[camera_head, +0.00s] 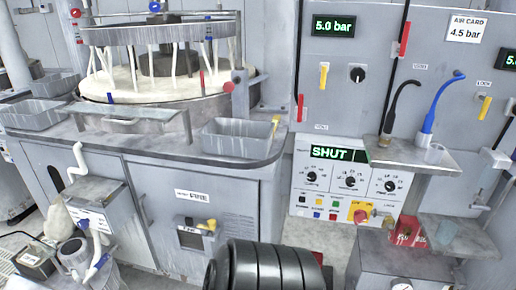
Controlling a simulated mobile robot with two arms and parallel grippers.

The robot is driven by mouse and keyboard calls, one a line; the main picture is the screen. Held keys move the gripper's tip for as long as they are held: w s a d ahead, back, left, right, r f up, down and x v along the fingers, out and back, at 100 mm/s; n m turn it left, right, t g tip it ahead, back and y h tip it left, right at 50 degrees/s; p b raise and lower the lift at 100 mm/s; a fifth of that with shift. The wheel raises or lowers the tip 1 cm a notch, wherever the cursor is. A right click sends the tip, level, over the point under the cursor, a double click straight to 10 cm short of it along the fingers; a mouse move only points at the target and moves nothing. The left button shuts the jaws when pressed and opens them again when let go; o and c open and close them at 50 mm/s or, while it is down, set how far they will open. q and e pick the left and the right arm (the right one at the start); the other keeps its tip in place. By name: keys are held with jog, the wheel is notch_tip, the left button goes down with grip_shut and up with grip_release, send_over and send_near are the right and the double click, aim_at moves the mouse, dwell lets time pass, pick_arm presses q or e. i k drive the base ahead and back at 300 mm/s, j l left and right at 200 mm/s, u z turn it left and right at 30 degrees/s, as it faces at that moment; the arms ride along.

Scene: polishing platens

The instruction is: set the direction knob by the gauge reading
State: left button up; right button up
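A green digital gauge (333,25) on the grey wall panel reads 5.0 bar. A white card (467,29) to its right reads "AIR CARD 4.5 bar". A round black knob (357,73) sits below the gauge, beside a yellow-handled lever (323,76). Lower down, a white control panel (339,205) carries a left knob (312,178), a middle knob (350,180) and a right knob (390,186). A display (338,154) above them reads SHUT. The labels are too small to tell which knob sets direction. Neither gripper is in view.
A round polishing machine (180,98) stands at the left with grey trays (236,138) on its edge. A black ribbed cylinder (272,266) fills the bottom middle.

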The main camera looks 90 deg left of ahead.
aim_at(83, 224)
jog(key=u, duration=4.15)
